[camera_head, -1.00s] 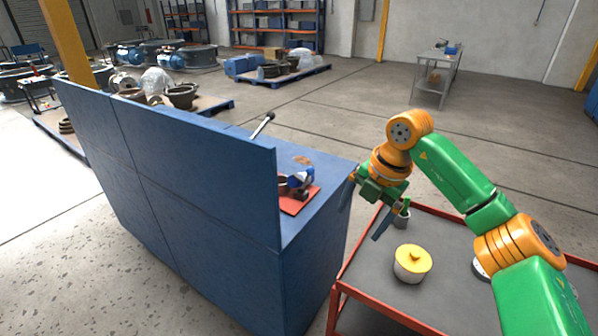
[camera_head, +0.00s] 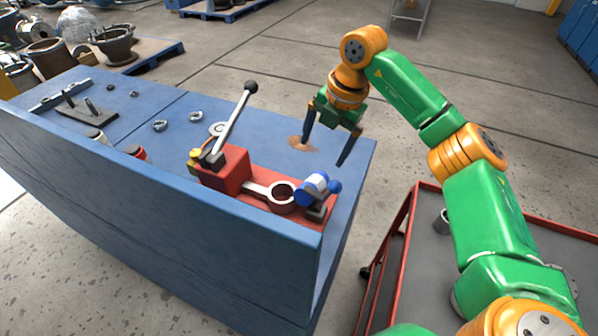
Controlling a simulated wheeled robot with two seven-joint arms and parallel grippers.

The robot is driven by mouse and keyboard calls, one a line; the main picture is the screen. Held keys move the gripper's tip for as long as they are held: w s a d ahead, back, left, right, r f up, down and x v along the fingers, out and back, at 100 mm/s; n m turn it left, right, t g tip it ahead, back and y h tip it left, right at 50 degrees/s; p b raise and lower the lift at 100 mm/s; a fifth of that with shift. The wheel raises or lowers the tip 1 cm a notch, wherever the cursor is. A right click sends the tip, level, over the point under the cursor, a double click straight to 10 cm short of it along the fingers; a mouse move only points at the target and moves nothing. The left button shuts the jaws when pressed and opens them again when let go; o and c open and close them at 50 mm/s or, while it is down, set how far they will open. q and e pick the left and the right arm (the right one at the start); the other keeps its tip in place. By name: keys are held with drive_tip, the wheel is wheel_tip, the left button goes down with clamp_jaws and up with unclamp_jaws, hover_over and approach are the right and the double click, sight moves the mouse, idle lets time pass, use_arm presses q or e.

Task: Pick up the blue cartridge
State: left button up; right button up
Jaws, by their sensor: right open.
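A blue-and-white cylinder with a blue knob, which looks like the blue cartridge (camera_head: 313,187), sits tilted at the right end of a red fixture (camera_head: 226,172) on the blue bench. A dark block (camera_head: 318,211) is beside its lower right side. My right gripper (camera_head: 324,155) is open and points down above the bench's right end, just behind and above the cartridge in the picture. Nothing is between its fingers, and it appears apart from the cartridge. My left gripper is out of view.
A long black-knobbed lever (camera_head: 236,118) rises from the fixture, left of a ring-ended arm (camera_head: 281,196). The bench's tall front panel (camera_head: 150,215) stands nearest me. Several small rings lie farther left. A red-framed cart (camera_head: 408,235) is at right.

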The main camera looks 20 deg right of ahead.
drive_tip(key=b, duration=0.6)
hover_over(315, 182)
drive_tip(key=s+d, duration=0.1)
drive_tip(key=f, duration=0.6)
drive_tip(key=shift+s+f, duration=0.2)
drive_tip(key=shift+w+f, duration=0.15)
drive_tip(key=shift+f, duration=0.05)
drive_tip(key=shift+w+f+p, duration=0.15)
drive_tip(key=shift+f+p, duration=0.2)
drive_tip(key=p+x, duration=0.2)
drive_tip(key=x, duration=0.3)
drive_tip(key=shift+a+f, duration=0.15)
drive_tip(key=shift+f, duration=0.35)
clamp_jaws()
